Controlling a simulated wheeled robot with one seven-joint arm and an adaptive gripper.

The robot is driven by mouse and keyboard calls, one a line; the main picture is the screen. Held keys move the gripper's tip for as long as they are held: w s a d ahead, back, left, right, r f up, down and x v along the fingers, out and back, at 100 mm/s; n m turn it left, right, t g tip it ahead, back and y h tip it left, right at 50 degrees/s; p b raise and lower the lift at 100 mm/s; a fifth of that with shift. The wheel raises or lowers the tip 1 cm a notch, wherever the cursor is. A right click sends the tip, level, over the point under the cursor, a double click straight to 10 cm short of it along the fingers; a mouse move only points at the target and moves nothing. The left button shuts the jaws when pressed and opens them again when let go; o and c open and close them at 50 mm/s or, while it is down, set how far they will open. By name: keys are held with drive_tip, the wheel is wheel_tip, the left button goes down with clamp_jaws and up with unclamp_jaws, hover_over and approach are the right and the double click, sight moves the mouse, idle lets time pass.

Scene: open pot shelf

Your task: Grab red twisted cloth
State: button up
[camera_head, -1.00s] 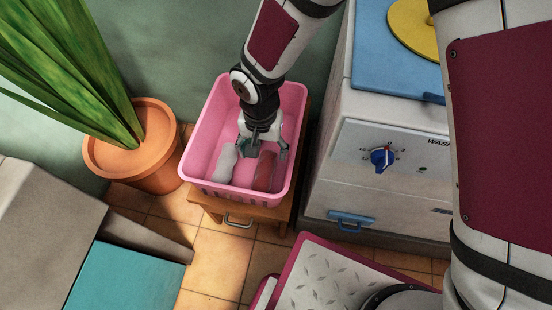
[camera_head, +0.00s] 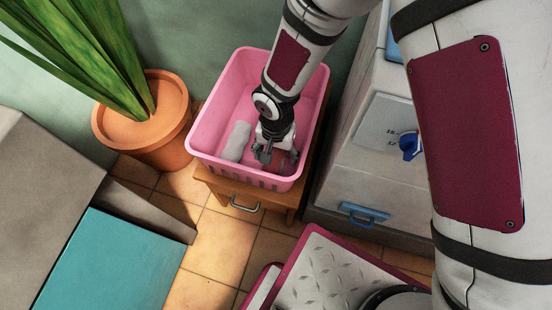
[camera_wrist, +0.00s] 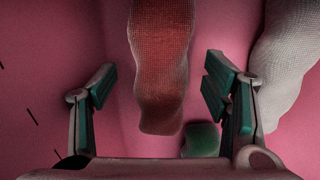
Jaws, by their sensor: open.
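The red twisted cloth (camera_wrist: 160,70) lies in the pink basket (camera_head: 209,113). In the wrist view it extends down from the top edge, and its near end sits between my gripper's two fingers (camera_wrist: 158,85). The fingers are apart, with a gap on each side of the cloth. In the head view my gripper (camera_head: 277,157) is down inside the basket at its front right and hides most of the red cloth. A pale grey-white cloth (camera_head: 236,141) lies to the left of my gripper; in the wrist view it is at the right (camera_wrist: 285,65).
The basket stands on a small wooden stand (camera_head: 254,202) with its walls close around my gripper. A small green thing (camera_wrist: 201,140) shows low in the wrist view. A potted plant (camera_head: 142,123) is left of the basket, a white washing machine (camera_head: 352,172) right.

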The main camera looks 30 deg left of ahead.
drive_tip(key=shift+f, duration=0.35)
drive_tip(key=c, duration=1.4)
drive_tip(key=shift+r, duration=0.1)
